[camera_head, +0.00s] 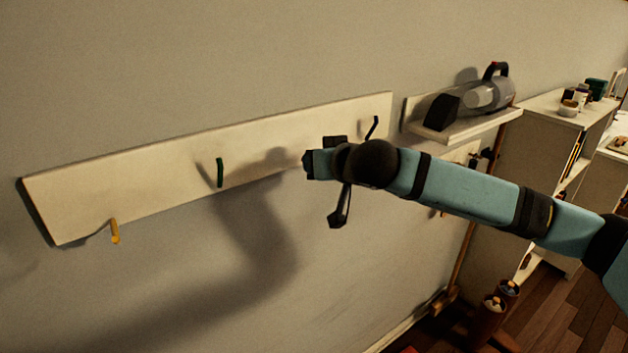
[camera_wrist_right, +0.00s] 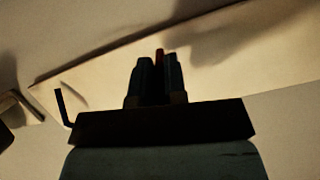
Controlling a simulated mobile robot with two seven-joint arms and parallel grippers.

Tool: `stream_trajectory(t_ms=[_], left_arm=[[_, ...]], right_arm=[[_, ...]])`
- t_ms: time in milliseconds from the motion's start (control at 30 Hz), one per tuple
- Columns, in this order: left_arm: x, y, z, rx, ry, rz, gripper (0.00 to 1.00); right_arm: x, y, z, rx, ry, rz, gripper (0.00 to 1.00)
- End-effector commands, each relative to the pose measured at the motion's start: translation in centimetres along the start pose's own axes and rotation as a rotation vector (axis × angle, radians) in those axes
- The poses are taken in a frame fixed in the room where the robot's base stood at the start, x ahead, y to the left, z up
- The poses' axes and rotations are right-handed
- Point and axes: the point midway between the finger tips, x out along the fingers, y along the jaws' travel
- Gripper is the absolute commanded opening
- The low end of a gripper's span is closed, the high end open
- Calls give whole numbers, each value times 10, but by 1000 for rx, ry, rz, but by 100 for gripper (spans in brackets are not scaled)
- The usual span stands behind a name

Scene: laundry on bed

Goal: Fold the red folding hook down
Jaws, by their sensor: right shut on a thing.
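A long pale board (camera_head: 300,120) is fixed to the wall and carries several folding hooks. The red folding hook (camera_wrist_right: 160,54) shows as a small red tip between the two fingers of my right gripper (camera_wrist_right: 160,80) in the right wrist view. In the head view my right gripper (camera_head: 308,164) is at the board, between the green and black hooks. The gripper is shut on the red hook. In the head view the red hook is hidden behind the gripper and arm. How far it is folded cannot be told. My left gripper is not in view.
The board also bears a yellow hook (camera_head: 115,231), a green hook (camera_head: 220,173) and a black hook (camera_head: 372,127). A handheld vacuum (camera_head: 480,97) lies on a small wall shelf (camera_head: 460,131) at right. White shelving (camera_head: 540,125) stands beyond. The wall below the board is clear.

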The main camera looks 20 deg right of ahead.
Motion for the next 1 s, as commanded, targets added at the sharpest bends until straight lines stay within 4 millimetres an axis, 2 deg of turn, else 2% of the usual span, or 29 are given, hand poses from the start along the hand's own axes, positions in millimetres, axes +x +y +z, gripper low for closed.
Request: stream_trajectory(t_ms=[33, 67, 400, 600, 1000], left_arm=[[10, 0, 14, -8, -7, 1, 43], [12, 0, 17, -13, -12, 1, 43], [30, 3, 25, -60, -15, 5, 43], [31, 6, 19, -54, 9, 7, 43], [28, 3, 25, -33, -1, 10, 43]], right_arm=[[4, 4, 12, 4, 35, -4, 0], [4, 4, 13, 3, 57, -9, 0], [4, 5, 15, -1, 236, -43, 0], [4, 5, 13, -4, 280, -52, 0], [3, 4, 11, -5, 292, -54, 0]])
